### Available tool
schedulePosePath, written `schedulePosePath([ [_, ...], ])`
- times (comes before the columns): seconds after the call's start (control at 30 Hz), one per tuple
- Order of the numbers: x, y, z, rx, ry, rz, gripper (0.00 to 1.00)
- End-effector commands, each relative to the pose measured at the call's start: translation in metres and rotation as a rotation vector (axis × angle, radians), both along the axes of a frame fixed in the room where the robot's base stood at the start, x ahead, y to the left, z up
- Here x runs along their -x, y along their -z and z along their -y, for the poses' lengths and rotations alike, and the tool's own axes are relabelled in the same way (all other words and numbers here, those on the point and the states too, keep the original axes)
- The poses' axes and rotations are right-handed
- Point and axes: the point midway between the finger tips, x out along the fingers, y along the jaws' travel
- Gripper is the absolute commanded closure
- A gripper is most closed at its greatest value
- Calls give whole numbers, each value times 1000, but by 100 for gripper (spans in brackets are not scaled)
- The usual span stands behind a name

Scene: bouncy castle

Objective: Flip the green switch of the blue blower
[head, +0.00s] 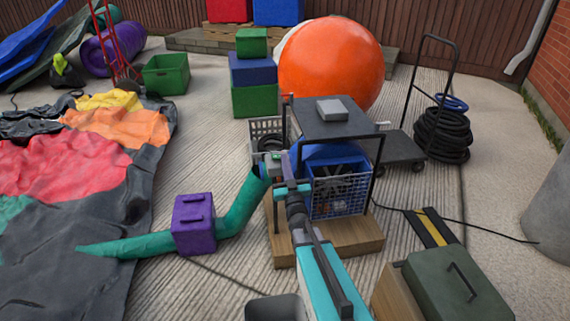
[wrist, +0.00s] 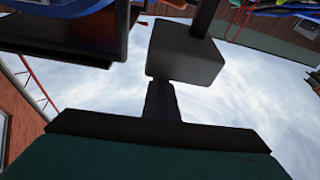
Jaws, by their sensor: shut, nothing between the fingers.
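The blue blower (head: 326,156) stands under a black-framed stand on a wooden base, with a white grille on its front. A small grey box with a green part (head: 276,157), which looks like the switch, is at the blower's left side, beside the mouth of the green tube. My gripper (head: 283,170) is shut and empty, close to this box; whether it touches cannot be told. In the wrist view my dark shut fingers (wrist: 162,102) point up toward a grey block (wrist: 185,54) on a dark post. The green part is not clear there.
The black stand (head: 325,122) overhangs the blower. The green tube (head: 240,208) with a purple block (head: 194,224) lies to the left. A wooden base (head: 345,241) is below. A dark green box (head: 455,285) is at front right, and a cable crosses the paving.

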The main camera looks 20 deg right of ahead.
Motion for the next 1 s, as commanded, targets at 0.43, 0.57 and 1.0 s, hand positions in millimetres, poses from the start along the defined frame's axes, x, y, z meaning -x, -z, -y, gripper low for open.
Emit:
schedulePosePath([
  [0.43, 1, -10, 4, 4, 4, -2, 100],
  [0.57, 2, -23, 6, 3, 3, 0, 100],
  [1.0, 28, -32, 1, 2, 2, -4, 100],
])
